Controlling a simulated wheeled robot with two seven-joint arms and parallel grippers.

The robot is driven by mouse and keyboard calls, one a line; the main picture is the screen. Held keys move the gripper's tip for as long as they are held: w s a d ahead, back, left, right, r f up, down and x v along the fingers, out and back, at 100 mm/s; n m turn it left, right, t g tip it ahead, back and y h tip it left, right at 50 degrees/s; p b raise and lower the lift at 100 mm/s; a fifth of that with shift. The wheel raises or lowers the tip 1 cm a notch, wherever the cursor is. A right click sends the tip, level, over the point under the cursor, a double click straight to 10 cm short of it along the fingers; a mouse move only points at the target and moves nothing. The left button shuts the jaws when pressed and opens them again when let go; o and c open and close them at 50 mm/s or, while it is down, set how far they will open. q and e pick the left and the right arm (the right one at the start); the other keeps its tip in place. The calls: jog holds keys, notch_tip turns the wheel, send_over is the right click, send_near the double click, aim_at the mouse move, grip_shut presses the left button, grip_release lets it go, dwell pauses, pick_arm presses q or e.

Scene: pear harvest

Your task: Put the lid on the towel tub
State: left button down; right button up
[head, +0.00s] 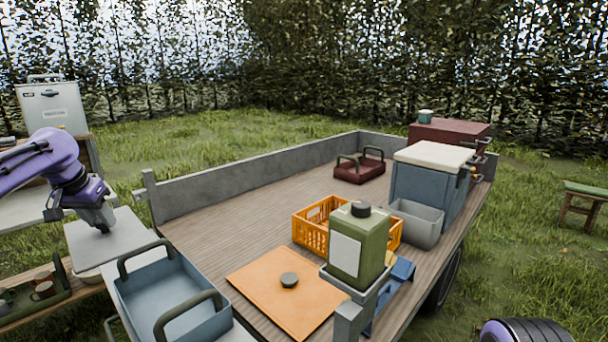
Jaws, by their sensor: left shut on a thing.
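My left gripper (103,228) points down at the left and is shut on a flat, light grey square panel (130,236), which looks like a lid. The fingertips and the gripped part are mostly hidden by the wrist. A cream rounded container (88,275) shows partly below the panel's near edge; I cannot tell whether it is the towel tub or whether the panel touches it. An orange square board with a dark knob (265,300) lies flat on the trailer bed. My right gripper is not in view.
A blue tray (170,298) with dark handles stands close right of the panel. The bed's left middle is clear.

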aim_at(130, 230)
pick_arm(q)
jog(key=d, duration=0.2)
jog(key=shift+w+d+f, duration=0.2)
jog(key=shift+d+f, duration=0.1)
jog(key=shift+d, duration=0.1)
jog(key=shift+w+d+f, duration=0.3)
jog(key=shift+d+f, duration=0.15)
jog(key=shift+d, duration=0.2)
jog(key=shift+w+d+f, duration=0.25)
jog(key=shift+d+f, duration=0.2)
jog(key=shift+d, duration=0.15)
jog(key=s+d+f+m+b, duration=0.1)
jog(key=d+f, duration=0.4)
jog(key=d, duration=0.4)
jog(key=s+d+f+b, duration=0.1)
jog(key=d+f, duration=0.4)
jog(key=d, duration=0.4)
jog(key=s+d+f+b, duration=0.1)
jog(key=s+d+f, duration=0.8)
jog(key=s+f, duration=0.3)
jog(key=shift+s+f, duration=0.35)
jog(key=shift+s, duration=0.4)
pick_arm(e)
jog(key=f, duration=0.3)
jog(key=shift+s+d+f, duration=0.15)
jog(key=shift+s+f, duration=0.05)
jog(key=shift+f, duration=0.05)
